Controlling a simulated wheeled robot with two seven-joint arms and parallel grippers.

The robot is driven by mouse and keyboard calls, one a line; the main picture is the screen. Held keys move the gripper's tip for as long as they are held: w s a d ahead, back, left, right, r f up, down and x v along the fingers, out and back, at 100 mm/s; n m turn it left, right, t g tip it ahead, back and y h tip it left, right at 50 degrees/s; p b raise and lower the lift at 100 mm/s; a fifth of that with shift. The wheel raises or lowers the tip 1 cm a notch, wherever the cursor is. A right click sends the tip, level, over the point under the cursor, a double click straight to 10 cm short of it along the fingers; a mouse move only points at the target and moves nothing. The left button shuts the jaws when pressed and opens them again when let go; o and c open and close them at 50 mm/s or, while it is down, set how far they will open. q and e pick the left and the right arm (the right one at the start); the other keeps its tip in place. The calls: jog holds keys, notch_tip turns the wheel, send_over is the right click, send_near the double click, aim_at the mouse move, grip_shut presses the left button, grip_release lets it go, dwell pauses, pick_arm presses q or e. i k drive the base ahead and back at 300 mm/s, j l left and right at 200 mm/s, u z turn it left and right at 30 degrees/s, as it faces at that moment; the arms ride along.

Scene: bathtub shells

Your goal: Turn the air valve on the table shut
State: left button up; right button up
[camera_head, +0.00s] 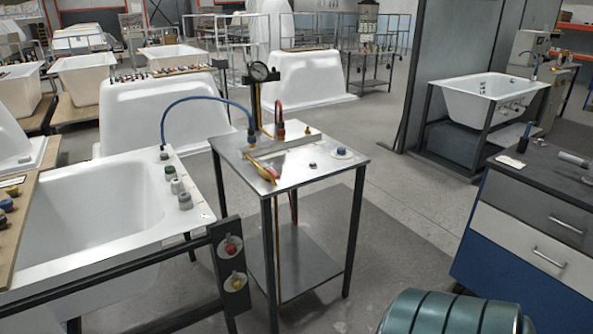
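A metal table (300,178) stands in the middle with a bare lower shelf. On its top is a fitting with a round pressure gauge (260,72) on an upright post. A blue hose (205,98) arcs from the tub rim to the fitting. A red-topped hose or pipe (279,118) stands beside it. A yellow and red lever-like part (266,172) lies at the table's front-left edge; it looks like the valve handle, but its exact setting is too small to tell. A small dark knob (312,165) and a blue-capped round part (341,151) sit to the right. Neither gripper is in view.
A white tub (85,215) stands at left, with a dark panel (231,266) bearing red and yellow knobs beside the table. A blue and grey drawer cabinet (525,235) is at right. A teal banded rounded object (455,312) is at the bottom. Floor (400,215) right of the table is clear.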

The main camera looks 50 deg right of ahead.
aim_at(272, 172)
jog(key=z, duration=1.6)
